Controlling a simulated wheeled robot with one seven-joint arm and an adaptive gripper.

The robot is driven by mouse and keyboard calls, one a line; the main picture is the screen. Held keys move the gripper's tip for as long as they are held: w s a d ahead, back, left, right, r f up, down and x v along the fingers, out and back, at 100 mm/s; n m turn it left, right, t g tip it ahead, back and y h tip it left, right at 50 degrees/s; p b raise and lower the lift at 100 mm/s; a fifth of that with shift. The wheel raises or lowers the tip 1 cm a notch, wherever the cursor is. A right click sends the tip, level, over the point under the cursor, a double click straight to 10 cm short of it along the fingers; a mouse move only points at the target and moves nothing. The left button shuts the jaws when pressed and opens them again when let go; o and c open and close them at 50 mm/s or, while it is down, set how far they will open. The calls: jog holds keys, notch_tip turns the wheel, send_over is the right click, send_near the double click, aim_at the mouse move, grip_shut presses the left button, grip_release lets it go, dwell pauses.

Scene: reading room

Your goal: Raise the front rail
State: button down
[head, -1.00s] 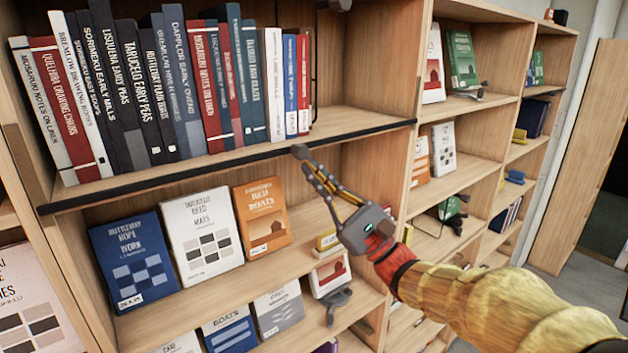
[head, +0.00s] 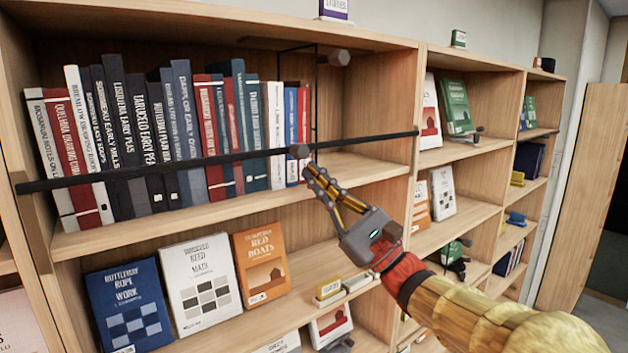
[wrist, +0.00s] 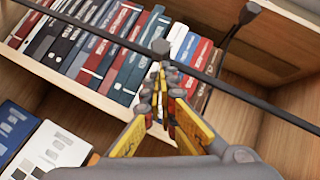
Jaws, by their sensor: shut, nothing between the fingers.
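The front rail (head: 225,157) is a thin dark bar across the front of the upper shelf, in front of the row of books (head: 170,130). It stands clear above the shelf edge, across the lower part of the spines. A grey knob (head: 299,151) sits at its middle. My gripper (head: 308,170) is shut and empty, its fingertips just below the knob, at or against it. In the wrist view the rail (wrist: 105,33) runs slantwise past the knob (wrist: 161,46), with my fingertips (wrist: 160,75) right beneath. Whether they touch is hard to tell.
The upright panel (head: 400,180) is close to my arm. The upper shelf's right end is empty.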

jog(key=w+f+b+v, duration=0.1)
jog(key=b+v, duration=0.2)
jog(key=v, duration=0.9)
jog(key=shift+w+f+b, duration=0.2)
jog(key=shift+w+b, duration=0.05)
jog(key=shift+b, duration=0.15)
jog(key=shift+d, duration=0.1)
